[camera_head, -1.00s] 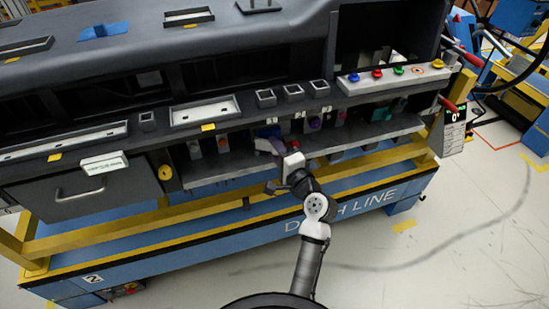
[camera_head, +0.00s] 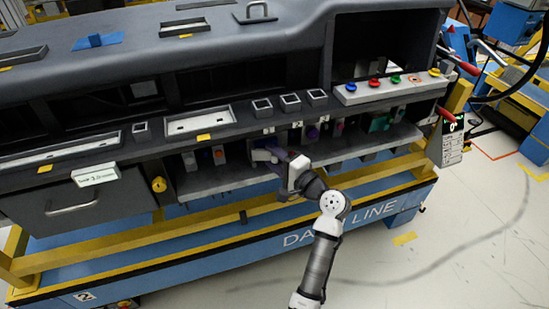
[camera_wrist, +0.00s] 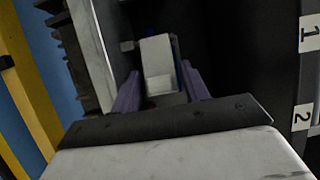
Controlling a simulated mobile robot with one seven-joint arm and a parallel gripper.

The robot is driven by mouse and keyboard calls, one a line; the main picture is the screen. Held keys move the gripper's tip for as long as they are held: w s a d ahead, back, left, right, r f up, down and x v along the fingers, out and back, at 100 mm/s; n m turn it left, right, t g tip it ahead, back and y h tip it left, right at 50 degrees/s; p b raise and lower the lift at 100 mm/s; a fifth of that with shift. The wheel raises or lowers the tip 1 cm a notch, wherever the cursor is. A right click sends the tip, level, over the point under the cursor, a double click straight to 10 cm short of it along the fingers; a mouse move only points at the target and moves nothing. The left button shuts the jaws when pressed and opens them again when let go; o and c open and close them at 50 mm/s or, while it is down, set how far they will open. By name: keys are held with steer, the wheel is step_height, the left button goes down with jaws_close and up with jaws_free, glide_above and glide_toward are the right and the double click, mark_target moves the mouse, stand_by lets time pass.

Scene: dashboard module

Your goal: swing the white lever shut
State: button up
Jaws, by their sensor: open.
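The white lever (camera_wrist: 158,58) shows in the wrist view as a pale upright block standing between the two purple fingers of my gripper (camera_wrist: 160,88). Gaps show between the fingers and the lever, so the jaws are open around or just short of it; I cannot tell the depth exactly. In the head view my gripper (camera_head: 272,156) reaches into the lower shelf opening of the dashboard module (camera_head: 220,140), below the row of square sockets. There the lever is small and hard to separate from the gripper, which partly hides it.
Several small coloured devices (camera_head: 219,155) stand along the shelf on both sides of my gripper. A shelf edge (camera_head: 225,181) and yellow rail (camera_head: 160,225) run below. White labels "1" (camera_wrist: 309,33) and "2" (camera_wrist: 302,116) mark a dark panel on the right.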

steer(key=b+v, duration=0.3)
steer(key=v, duration=1)
steer(key=shift+s+d, duration=0.2)
steer(key=shift+s, duration=0.1)
